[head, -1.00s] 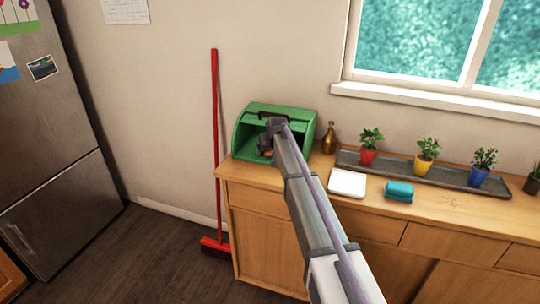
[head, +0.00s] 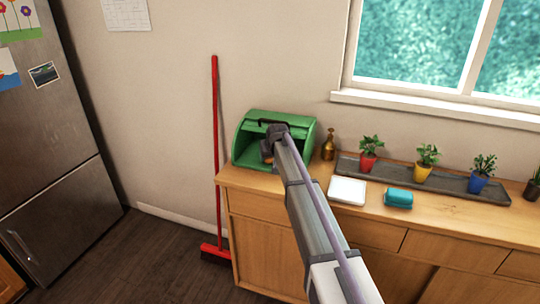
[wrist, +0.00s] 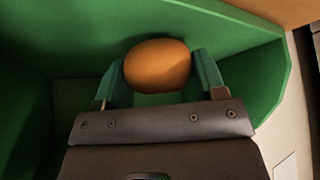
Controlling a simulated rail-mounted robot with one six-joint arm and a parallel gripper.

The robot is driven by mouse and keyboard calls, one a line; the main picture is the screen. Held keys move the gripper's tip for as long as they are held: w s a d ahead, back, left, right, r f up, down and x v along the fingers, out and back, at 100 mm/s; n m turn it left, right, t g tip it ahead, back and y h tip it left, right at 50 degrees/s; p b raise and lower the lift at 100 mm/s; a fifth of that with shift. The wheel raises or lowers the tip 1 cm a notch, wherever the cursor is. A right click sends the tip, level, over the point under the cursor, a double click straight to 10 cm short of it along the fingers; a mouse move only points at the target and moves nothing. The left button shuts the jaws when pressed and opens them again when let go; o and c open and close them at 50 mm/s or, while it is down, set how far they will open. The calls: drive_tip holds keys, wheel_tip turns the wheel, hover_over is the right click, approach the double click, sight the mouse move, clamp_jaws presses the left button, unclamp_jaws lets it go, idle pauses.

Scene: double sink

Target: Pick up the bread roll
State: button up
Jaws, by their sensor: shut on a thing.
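The bread roll (wrist: 157,66) is orange-brown and rounded. In the wrist view it sits between the two fingers of my gripper (wrist: 158,78), which is shut on it. The green bread box (wrist: 60,40) surrounds the roll and fingers. In the head view the open-fronted bread box (head: 243,140) stands at the left end of the wooden counter. My gripper (head: 270,150) is at its opening, and a small bit of the roll (head: 267,158) shows beside it. My arm hides part of the box. I cannot tell whether the roll touches the box floor.
A brass bottle (head: 328,146) stands right of the box. A white square dish (head: 347,190) and a teal cloth (head: 398,198) lie on the counter (head: 440,220). Several potted plants stand on a grey tray (head: 440,178). A red broom (head: 216,150) leans on the wall at left.

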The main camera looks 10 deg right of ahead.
drive_tip(key=s, duration=0.5)
drive_tip(key=s+d, duration=0.1)
drive_tip(key=s, duration=1.1)
drive_tip(key=shift+d, duration=0.25)
